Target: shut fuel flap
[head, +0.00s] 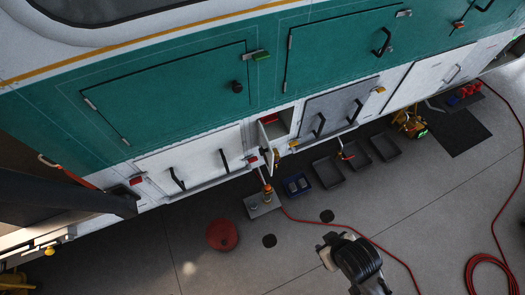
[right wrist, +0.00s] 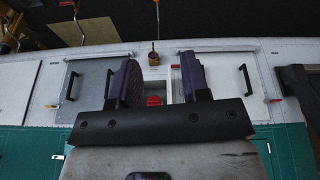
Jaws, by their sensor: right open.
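The fuel flap (head: 267,143) is a small white door in the lower white band of the helicopter side. In the head view it stands open, swung outward at the left of a small recess (head: 279,122) with red inside. In the right wrist view, which shows the side upside down, a red cap (right wrist: 154,101) sits in the recess. My right gripper (right wrist: 156,75) is open and empty, its two purple fingers framing the recess. The right finger hides part of the area beside it, so I cannot tell whether it touches the flap. My left gripper is in neither view.
Closed panels with black handles flank the recess: a white one (head: 190,160) and a grey one (head: 335,110). Below are a grey box (head: 262,206) with a yellow-and-red item, dark trays (head: 327,173), a red round object (head: 222,234) and a red hose (head: 487,270).

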